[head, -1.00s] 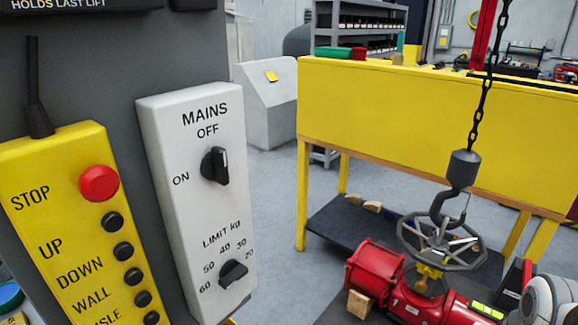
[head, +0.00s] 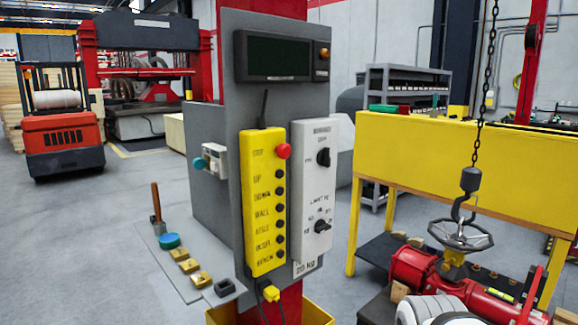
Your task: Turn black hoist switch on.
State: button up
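The black mains switch (head: 323,157) is a rotary knob near the top of a white control box (head: 313,210). Its grip looks upright, toward the upper label, with another label to its left; the lettering is too small to read surely now. A second black knob (head: 321,227), with a number scale around it, sits lower on the same box. My gripper is not in view; only a white and grey part of my arm shows at the bottom right, well apart from the box.
A yellow pendant (head: 263,205) with a red stop button (head: 284,151) and several black buttons hangs left of the white box. A dark display (head: 280,57) is above.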

aim_at(323, 157)
jog(key=z, duration=0.25)
jog(key=i, duration=1.15)
jog(key=u, duration=0.65)
jog(key=k, duration=1)
jog(key=u, duration=0.5)
jog(key=i, duration=0.7)
jog(key=z, duration=0.1)
